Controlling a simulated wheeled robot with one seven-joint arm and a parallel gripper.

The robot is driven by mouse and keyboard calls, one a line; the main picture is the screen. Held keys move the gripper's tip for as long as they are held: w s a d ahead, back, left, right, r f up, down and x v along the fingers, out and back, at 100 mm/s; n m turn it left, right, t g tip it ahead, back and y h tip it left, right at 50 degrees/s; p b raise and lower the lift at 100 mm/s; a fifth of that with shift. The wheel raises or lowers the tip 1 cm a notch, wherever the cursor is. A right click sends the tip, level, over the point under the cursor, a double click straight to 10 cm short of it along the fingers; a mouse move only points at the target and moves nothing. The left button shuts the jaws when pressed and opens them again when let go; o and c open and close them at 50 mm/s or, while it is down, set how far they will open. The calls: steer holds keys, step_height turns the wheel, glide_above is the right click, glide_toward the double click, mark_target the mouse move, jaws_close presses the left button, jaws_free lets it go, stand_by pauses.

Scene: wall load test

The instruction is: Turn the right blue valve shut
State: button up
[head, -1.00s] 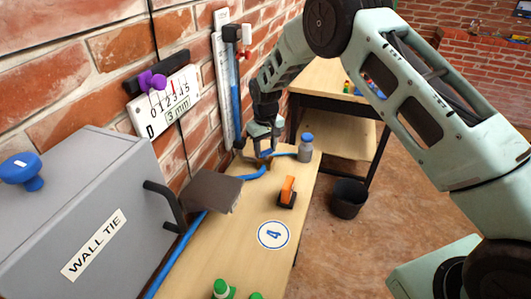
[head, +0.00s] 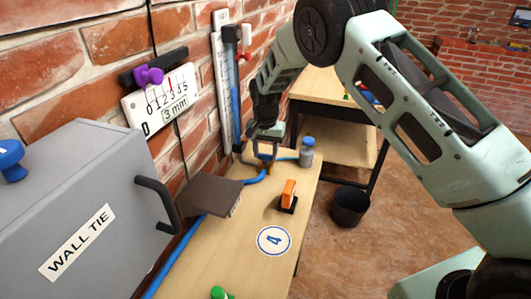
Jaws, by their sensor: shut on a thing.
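My gripper (head: 265,151) reaches down at the far end of the wooden bench, near the brick wall. It is shut on a small fitting in the blue hose line, where the right blue valve appears to be. The valve is mostly hidden by the fingers; a brownish part (head: 264,164) shows just below them. The blue hose (head: 257,179) runs up to this spot from the left, and a short blue piece continues to the right toward a grey bottle-like part with a blue top (head: 307,152). The valve's exact handle angle cannot be made out.
A grey box marked WALL TIE (head: 62,225) with a black handle and blue knob fills the left. A black bucket (head: 350,206) stands right.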

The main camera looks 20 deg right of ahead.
mark_target(266, 154)
steer(key=shift+w+r+m, duration=0.1)
steer(key=shift+m, duration=0.4)
steer(key=o, duration=1)
step_height(266, 154, up, 7)
steer(key=shift+r+b, duration=0.2)
steer(key=shift+b, duration=0.8)
